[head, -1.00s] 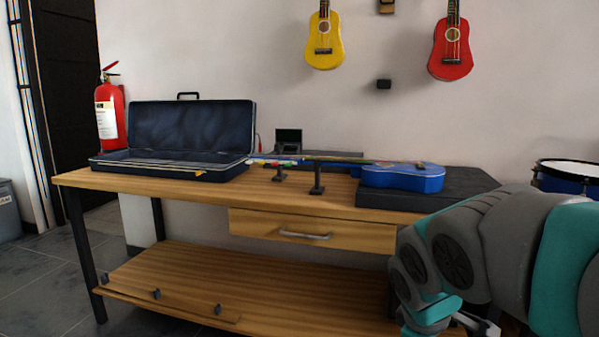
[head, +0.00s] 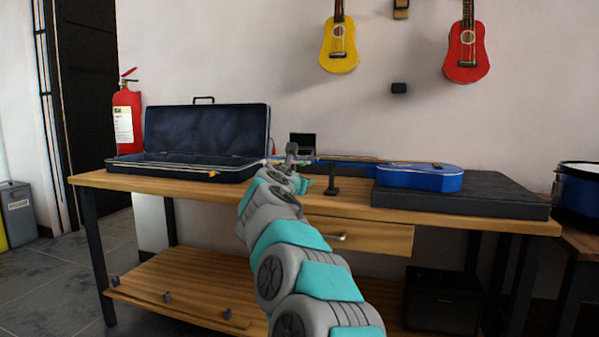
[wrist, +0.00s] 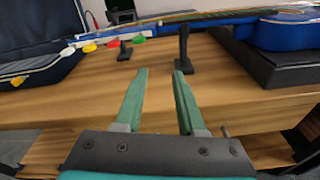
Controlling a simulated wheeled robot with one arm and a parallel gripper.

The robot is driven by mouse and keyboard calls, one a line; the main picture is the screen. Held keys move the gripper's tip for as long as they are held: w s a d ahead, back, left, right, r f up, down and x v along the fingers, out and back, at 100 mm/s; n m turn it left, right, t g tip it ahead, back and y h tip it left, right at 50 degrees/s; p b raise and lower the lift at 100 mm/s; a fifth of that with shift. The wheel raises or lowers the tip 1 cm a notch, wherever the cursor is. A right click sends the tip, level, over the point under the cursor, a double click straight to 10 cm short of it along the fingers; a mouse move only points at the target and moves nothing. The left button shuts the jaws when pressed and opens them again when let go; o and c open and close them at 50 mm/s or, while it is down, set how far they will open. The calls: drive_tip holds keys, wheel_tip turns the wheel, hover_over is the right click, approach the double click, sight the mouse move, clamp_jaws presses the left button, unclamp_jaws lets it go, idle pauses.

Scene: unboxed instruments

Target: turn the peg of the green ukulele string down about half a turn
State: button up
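The blue ukulele (head: 420,179) lies on the workbench with its body on a dark block at right and its neck pointing left. In the wrist view, its neck (wrist: 205,16) rests over a black stand (wrist: 184,48). Pegs hang along the near side of its head: the green peg (wrist: 138,39) is nearest the fingers, then red (wrist: 113,43), yellow (wrist: 89,47) and a whitish one (wrist: 67,51). My gripper (wrist: 162,72) is open and empty, its fingertips just short of and slightly right of the green peg. In the head view my arm hides the pegs.
An open dark case (head: 207,135) stands at the bench's left. The dark block (head: 470,195) fills the right end. A second small black stand (wrist: 125,51) is below the pegs. The bare wooden bench top (wrist: 225,72) lies around my fingers.

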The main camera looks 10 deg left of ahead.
sight(301, 164)
drive_tip(key=w+r+p, duration=0.1)
drive_tip(key=w+p, duration=0.1)
drive_tip(key=w+a+n+t+p, duration=0.1)
drive_tip(key=w+p, duration=0.1)
drive_tip(key=w+a+r+n+p, duration=0.1)
drive_tip(key=w+p, duration=0.1)
drive_tip(key=shift+w+a+r+t, duration=0.25)
drive_tip(key=shift+w+r+t, duration=0.05)
drive_tip(key=shift+w, duration=0.05)
drive_tip(key=shift+w+f+n, duration=0.2)
drive_tip(key=shift+w+n, duration=0.1)
drive_tip(key=shift+c, duration=0.4)
clamp_jaws()
